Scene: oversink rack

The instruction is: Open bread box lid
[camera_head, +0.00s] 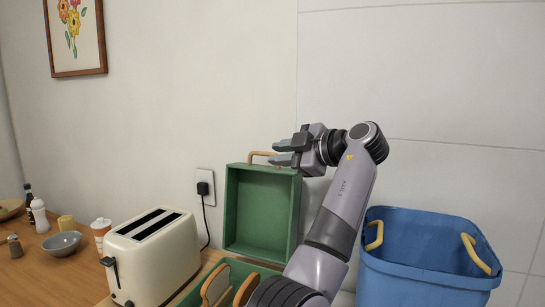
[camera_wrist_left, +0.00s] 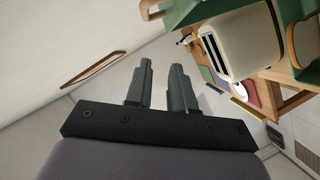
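The green bread box stands on the counter with its lid (camera_head: 260,210) raised upright, the hollow inside facing me. A wooden handle (camera_head: 262,154) is at the lid's top edge. Bread slices (camera_head: 216,285) show in the green box below, partly hidden by my arm. My left gripper (camera_head: 282,151) is beside the lid's top right, close to the handle in the picture; whether they touch I cannot tell. Its fingers (camera_wrist_left: 160,78) are apart with nothing between them in the left wrist view. The lid (camera_wrist_left: 195,10) and handle (camera_wrist_left: 148,9) lie at that view's top edge. My right gripper is not in view.
A cream toaster (camera_head: 155,258) stands left of the bread box, with a plugged cord (camera_head: 204,190) on the wall behind. A blue bin (camera_head: 425,260) stands at the right. A grey bowl (camera_head: 62,243) and small containers are far left. The wall backs everything.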

